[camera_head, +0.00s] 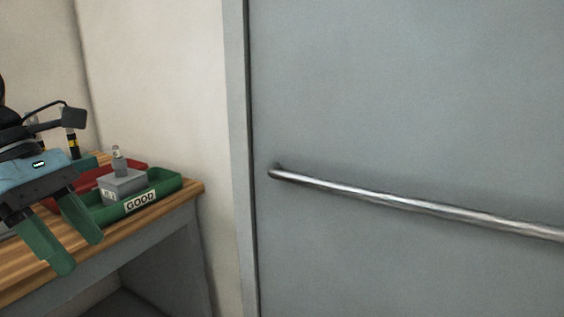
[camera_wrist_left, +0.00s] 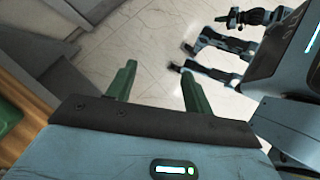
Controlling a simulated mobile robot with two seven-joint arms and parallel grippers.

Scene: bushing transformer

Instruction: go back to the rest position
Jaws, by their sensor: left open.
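My left gripper (camera_head: 80,252) hangs in front of the wooden table at the left of the head view, its two green fingers pointing down. It is open and empty, and its spread fingers also show in the left wrist view (camera_wrist_left: 158,70) with bare floor between them. A grey box with a small post on top (camera_head: 123,186) stands in the green tray marked GOOD (camera_head: 158,196), apart from the gripper.
A wooden table (camera_head: 180,196) fills the lower left, with a red tray (camera_head: 133,168) behind the green one. A grey door (camera_head: 400,90) with a metal bar (camera_head: 420,206) stands to the right. Pale floor (camera_wrist_left: 155,30) is open below the left gripper.

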